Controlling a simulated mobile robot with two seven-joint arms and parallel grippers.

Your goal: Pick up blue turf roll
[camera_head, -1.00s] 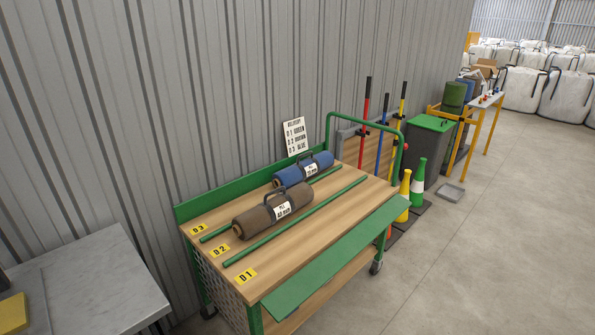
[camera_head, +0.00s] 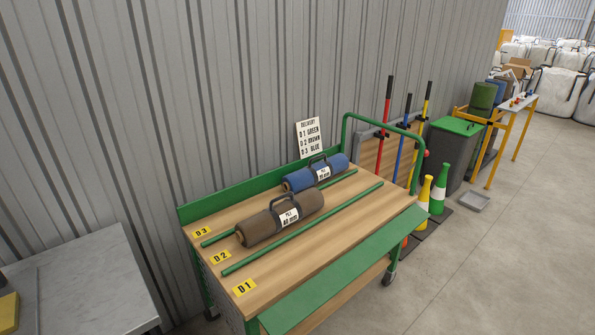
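A blue turf roll (camera_head: 310,173) with a dark handle and a white label lies at the back of a wooden-topped green cart (camera_head: 330,235), in the lane marked D3. A brown turf roll (camera_head: 262,226) with a dark handle and a white label lies in front of it, in the lane marked D2. Green rails separate the lanes. The lane marked D1 is bare. A second blue roll (camera_head: 498,92) and a green roll (camera_head: 481,96) stand far off at the right, partly hidden. Neither of my grippers is in view.
A delivery sign (camera_head: 310,138) stands behind the cart, reading D1 green, D2 brown, D3 blue. A grey table (camera_head: 85,285) is at the left. Long-handled tools, cones (camera_head: 439,188) and a green-lidded bin (camera_head: 455,150) stand right of the cart. Floor at the lower right is clear.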

